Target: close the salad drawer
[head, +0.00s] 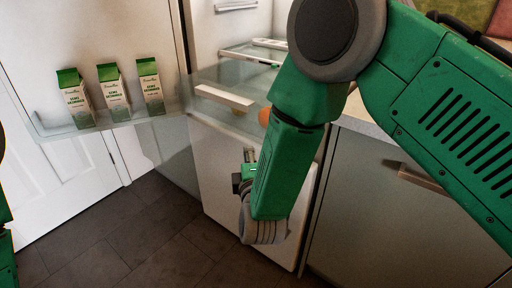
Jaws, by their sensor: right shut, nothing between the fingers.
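The salad drawer (224,97) is a clear bin with a cream front strip, low in the open fridge. It sticks out from the fridge, and its right side is hidden behind my right arm. A small orange item (264,116) shows at its right, partly covered by my arm. My right gripper (249,156) is shut and empty, below and in front of the drawer, apart from its front strip. Only bits of my left arm show at the left edge, and its gripper is out of view.
The open fridge door at left has a clear shelf (150,110) with three green-and-white cartons (113,92). A glass shelf (250,53) is above the drawer. A grey cabinet (385,215) with a handle stands at right. Dark tiled floor (150,235) is free below.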

